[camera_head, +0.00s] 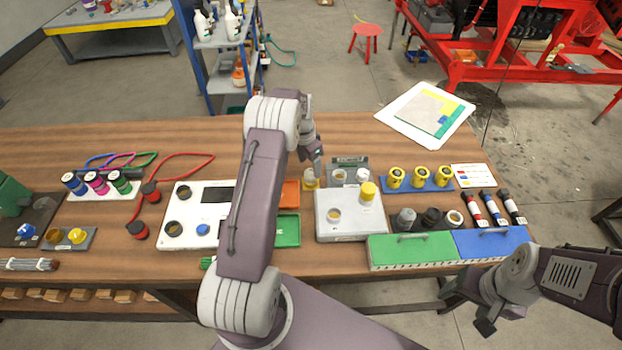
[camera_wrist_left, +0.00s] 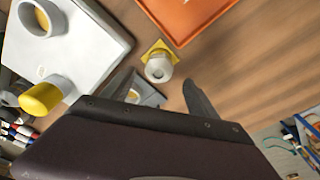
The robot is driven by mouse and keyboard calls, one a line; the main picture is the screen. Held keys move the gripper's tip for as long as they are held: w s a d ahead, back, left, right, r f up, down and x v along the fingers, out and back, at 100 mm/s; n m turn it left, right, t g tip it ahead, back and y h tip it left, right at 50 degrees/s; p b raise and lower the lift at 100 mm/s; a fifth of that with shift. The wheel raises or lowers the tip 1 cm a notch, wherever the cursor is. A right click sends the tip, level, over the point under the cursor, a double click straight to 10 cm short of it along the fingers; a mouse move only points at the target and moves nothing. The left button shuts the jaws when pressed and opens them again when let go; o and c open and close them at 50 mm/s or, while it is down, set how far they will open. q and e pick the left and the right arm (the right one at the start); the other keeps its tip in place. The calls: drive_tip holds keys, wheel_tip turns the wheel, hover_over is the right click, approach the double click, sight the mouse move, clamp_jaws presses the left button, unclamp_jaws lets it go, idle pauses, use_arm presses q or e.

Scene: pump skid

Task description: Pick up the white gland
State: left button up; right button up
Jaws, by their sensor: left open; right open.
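A small white gland (camera_wrist_left: 158,68) with a yellow square base stands on the wooden table in the left wrist view. In the head view this gland (camera_head: 310,179) is just left of a grey holder (camera_head: 348,163). Another whitish round piece (camera_head: 362,175) is at that holder. My left gripper (camera_head: 316,158) is just behind the gland in the head view. In the left wrist view my left gripper's (camera_wrist_left: 168,92) fingers are spread, with the gland visible beyond the gap and nothing between them. My right gripper (camera_head: 486,318) is open and empty, low at the right, off the table's front edge.
A light grey box (camera_head: 348,226) with a yellow-capped cylinder (camera_head: 368,191) stands close to the gland. An orange tray (camera_head: 290,193) and green tray (camera_head: 287,231) lie to the left. Green (camera_head: 411,250) and blue (camera_head: 493,241) boxes line the front edge. Bare wood lies behind.

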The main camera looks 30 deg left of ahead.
sight(311, 171)
use_arm(q)
drive_tip(key=f+p, duration=0.1)
drive_tip(key=f, duration=0.3)
drive_tip(key=shift+d+f, duration=0.1)
drive_tip(key=shift+d, duration=0.1)
drive_tip(key=shift+w+f, duration=0.2)
drive_tip(key=shift+f, duration=0.15)
clamp_jaws()
drive_tip(key=shift+r, duration=0.1)
drive_tip(key=shift+r, duration=0.5)
wheel_tip(311, 171, up, 3)
drive_tip(key=shift+b, duration=0.55)
drive_tip(key=d+r, duration=0.3)
drive_tip(key=d, duration=0.2)
drive_tip(key=w+d+r+b, duration=0.1)
drive_tip(key=d+r, duration=0.3)
drive_tip(key=d, duration=0.2)
drive_tip(key=shift+d, duration=0.3)
